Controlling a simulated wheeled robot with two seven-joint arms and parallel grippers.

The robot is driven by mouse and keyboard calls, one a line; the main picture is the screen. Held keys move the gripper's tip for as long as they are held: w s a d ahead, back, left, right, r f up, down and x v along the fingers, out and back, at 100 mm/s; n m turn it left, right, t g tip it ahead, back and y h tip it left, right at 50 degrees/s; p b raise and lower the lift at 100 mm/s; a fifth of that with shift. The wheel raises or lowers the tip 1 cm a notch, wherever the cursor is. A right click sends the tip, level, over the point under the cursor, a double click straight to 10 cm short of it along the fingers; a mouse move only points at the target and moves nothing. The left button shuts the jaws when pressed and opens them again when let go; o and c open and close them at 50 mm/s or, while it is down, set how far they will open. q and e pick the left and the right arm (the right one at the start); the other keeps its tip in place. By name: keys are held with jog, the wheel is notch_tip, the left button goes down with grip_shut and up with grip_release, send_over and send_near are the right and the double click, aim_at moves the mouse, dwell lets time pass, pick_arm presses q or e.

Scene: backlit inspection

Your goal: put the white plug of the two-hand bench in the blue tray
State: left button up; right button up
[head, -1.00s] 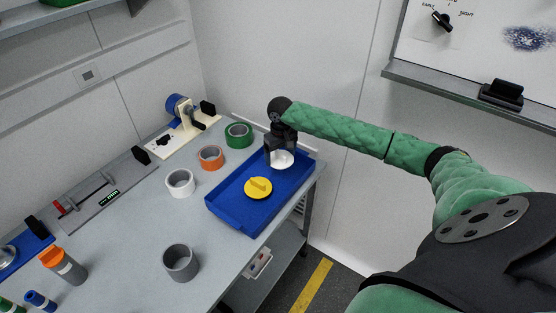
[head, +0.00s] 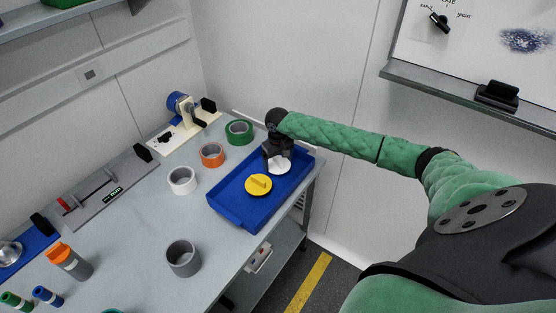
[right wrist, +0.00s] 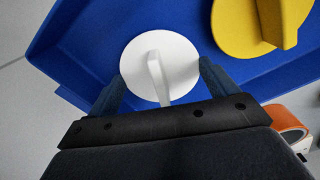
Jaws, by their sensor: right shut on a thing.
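The white plug (head: 280,167) is a round disc with an upright grip, over the far right part of the blue tray (head: 233,215). My right gripper (head: 274,160) is shut on it from above. In the right wrist view, the plug (right wrist: 135,62) lies between the fingers (right wrist: 160,92) against the blue tray floor (right wrist: 95,45). It is at or just above the floor; I cannot tell whether it touches. A yellow plug (head: 259,184) lies in the tray beside it and also shows in the right wrist view (right wrist: 240,25). My left gripper is not in view.
White (head: 182,180), orange (head: 213,155), green (head: 239,131) and grey (head: 183,259) rings stand left of the tray. A cream fixture with a blue wheel (head: 178,104) and a grey fixture (head: 105,189) line the back. The middle of the bench is mostly clear.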

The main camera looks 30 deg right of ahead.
aim_at(278, 159)
jog(key=o, duration=0.8)
jog(key=shift+r+b, duration=0.35)
jog(key=shift+r, duration=0.2)
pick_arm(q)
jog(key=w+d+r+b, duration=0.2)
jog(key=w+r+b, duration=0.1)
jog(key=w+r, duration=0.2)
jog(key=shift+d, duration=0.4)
pick_arm(e)
notch_tip(278, 159, up, 11)
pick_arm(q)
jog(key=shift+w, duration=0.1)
